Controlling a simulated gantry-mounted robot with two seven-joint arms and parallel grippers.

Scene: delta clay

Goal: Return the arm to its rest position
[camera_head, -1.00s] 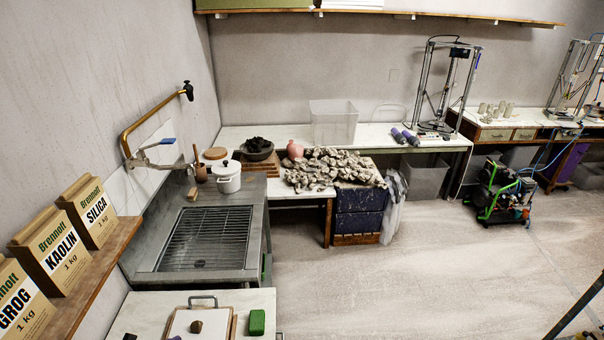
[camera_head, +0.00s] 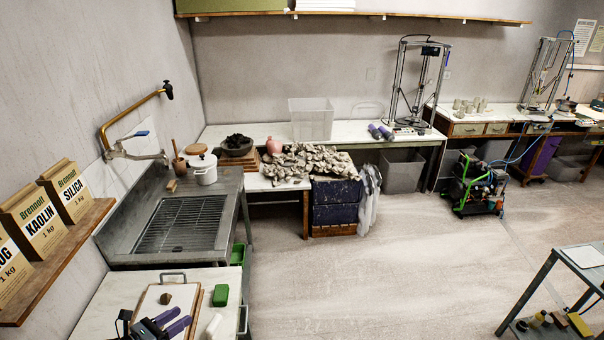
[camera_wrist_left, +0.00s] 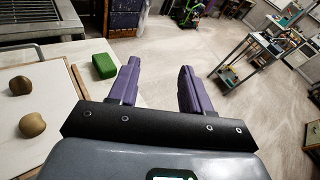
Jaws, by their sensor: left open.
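My left gripper (camera_head: 172,321) shows at the bottom of the head view, with purple fingers over the front worktop. In the left wrist view my left gripper (camera_wrist_left: 158,82) is open, its two purple fingers well apart with nothing between them. A green block (camera_head: 220,295) lies on the worktop, just beyond the gripper; it also shows in the left wrist view (camera_wrist_left: 104,66), left of the fingers and apart from them. My right gripper is not in view.
A framed board (camera_head: 152,299) with a brown lump (camera_head: 165,298) lies beside the gripper. A metal sink (camera_head: 180,225) stands behind, with a wall shelf of bags (camera_head: 35,225) at left. A metal cart (camera_head: 525,300) stands at right. The floor between is clear.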

